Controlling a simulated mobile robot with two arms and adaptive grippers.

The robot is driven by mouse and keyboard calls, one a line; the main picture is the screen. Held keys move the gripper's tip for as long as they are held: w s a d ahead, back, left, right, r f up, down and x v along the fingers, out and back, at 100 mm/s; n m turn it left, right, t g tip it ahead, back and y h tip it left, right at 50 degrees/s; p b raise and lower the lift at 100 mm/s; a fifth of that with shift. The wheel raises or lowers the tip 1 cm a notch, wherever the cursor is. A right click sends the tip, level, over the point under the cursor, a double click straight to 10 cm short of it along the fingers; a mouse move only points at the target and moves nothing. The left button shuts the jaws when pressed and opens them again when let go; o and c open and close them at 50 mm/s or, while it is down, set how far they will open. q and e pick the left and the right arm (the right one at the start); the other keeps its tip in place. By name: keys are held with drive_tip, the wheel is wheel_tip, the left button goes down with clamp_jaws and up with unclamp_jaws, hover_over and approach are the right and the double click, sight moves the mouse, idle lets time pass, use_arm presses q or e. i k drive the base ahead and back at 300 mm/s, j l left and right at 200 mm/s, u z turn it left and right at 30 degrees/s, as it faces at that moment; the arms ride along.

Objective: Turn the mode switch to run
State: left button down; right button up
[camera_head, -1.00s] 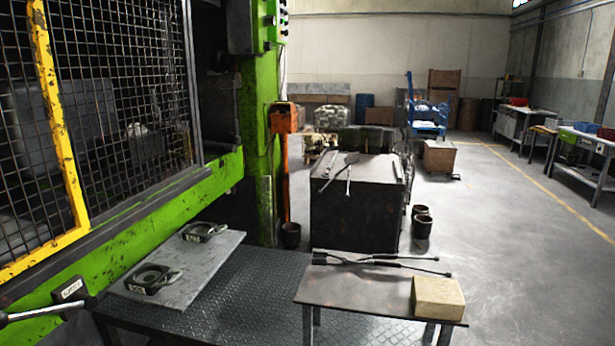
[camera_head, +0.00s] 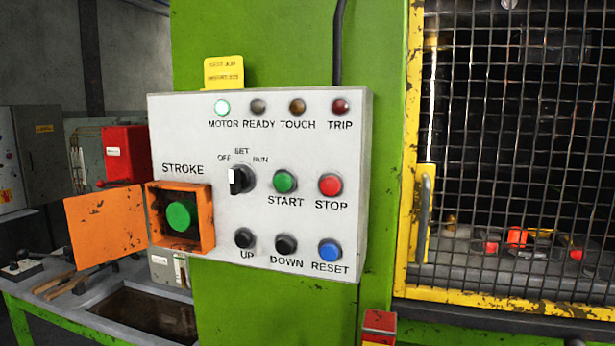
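The mode switch (camera_head: 241,180) is a black knob with a white mark on its handle, at the middle left of the grey control panel (camera_head: 300,224). The labels OFF, SET and RUN (camera_head: 260,160) run in an arc above it, from left to right. The white mark shows on the knob's left side, nearer OFF than RUN; its exact setting is hard to tell. Nothing touches the switch. Neither of my grippers is in view.
An open orange box (camera_head: 208,219) with a green STROKE button (camera_head: 181,216) juts out lower left, its orange door (camera_head: 104,226) swung left. START (camera_head: 285,182) and STOP (camera_head: 330,185) buttons sit right of the switch. The MOTOR lamp (camera_head: 222,107) is lit. A yellow-framed mesh guard (camera_head: 510,150) stands right.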

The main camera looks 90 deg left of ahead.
sight(240, 179)
drive_tip(key=u, duration=3.05)
